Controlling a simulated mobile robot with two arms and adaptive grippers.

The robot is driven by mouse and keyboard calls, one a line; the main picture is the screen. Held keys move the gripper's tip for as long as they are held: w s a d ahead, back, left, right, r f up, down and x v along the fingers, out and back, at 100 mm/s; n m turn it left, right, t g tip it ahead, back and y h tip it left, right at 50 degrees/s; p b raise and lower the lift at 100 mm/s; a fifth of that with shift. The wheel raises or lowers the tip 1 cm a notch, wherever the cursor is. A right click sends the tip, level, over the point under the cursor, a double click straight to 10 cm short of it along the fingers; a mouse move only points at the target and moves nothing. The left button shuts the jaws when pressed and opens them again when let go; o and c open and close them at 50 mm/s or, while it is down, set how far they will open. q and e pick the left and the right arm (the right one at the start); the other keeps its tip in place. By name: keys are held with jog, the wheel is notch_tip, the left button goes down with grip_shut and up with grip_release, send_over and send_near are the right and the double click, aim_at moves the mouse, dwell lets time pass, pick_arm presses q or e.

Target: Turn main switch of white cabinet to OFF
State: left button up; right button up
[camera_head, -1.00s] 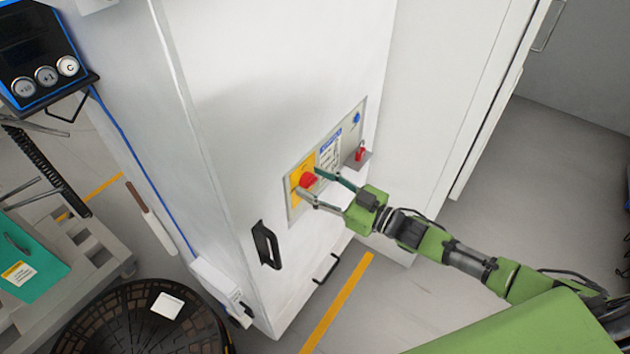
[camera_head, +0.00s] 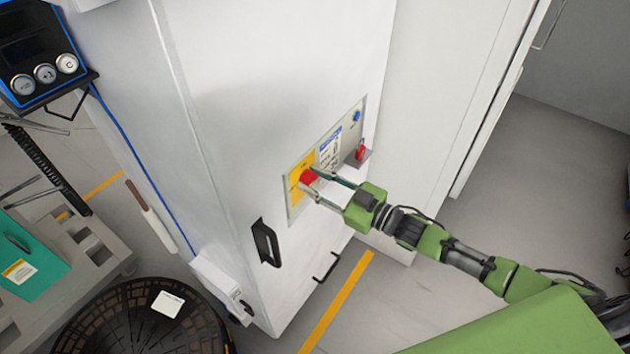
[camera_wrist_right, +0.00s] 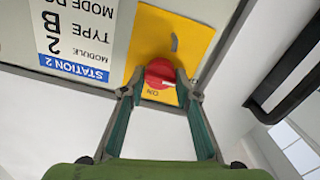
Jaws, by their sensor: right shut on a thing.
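The white cabinet (camera_head: 270,100) stands in the middle of the head view. On its front is a panel with a yellow plate (camera_head: 297,180) and the red main switch (camera_head: 308,177). My right gripper (camera_head: 309,179) is at the switch, its two fingers on either side of the red knob and shut on it. In the right wrist view the red knob (camera_wrist_right: 160,74) sits between the fingertips (camera_wrist_right: 160,88), on the yellow plate (camera_wrist_right: 196,32). The word ON shows upside down near the knob. The knob's exact pointing is hard to tell. My left gripper is not in view.
A black handle (camera_head: 266,243) is on the cabinet below the panel. A red padlock (camera_head: 361,150) hangs on a small bracket right of the switch. A black round basket (camera_head: 140,320) and a teal case (camera_head: 30,262) are at the lower left. Floor at the right is clear.

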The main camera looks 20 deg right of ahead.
jog(key=o, duration=1.1)
jog(key=shift+c, duration=0.2)
jog(key=v, duration=1.2)
